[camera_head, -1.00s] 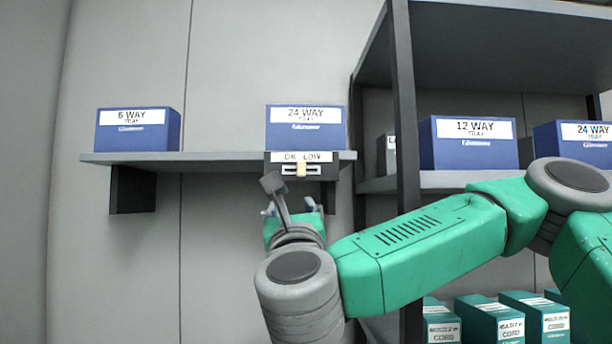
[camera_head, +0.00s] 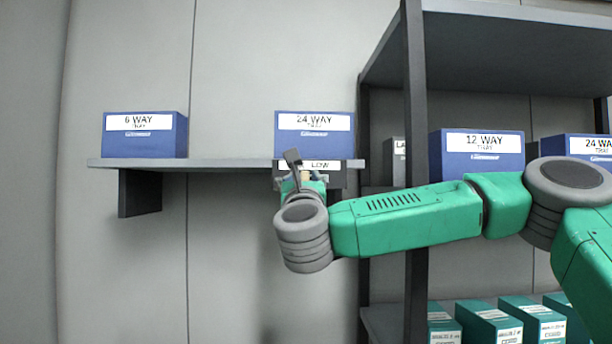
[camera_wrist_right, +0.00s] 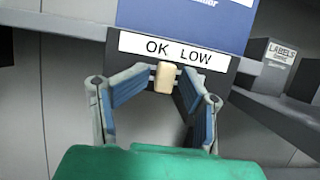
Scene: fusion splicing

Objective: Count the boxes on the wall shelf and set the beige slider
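Two blue boxes stand on the wall shelf (camera_head: 230,163): a 6 WAY box (camera_head: 145,138) at the left end and a 24 WAY box (camera_head: 314,136) at the right. Below the latter hangs a dark panel with a white OK LOW label (camera_wrist_right: 178,49). The beige slider (camera_wrist_right: 165,78) sits below the label, nearer OK than LOW in the wrist view. My right gripper (camera_wrist_right: 166,82) is at the panel, its blue-padded fingers apart on either side of the slider; I cannot tell whether they touch it. My left gripper is out of view.
A dark rack (camera_head: 415,220) stands to the right, its post close to the shelf end. It holds a 12 WAY box (camera_head: 480,152), another 24 WAY box (camera_head: 585,150), a grey labels box (camera_wrist_right: 272,65) and several green boxes (camera_head: 490,322) lower down.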

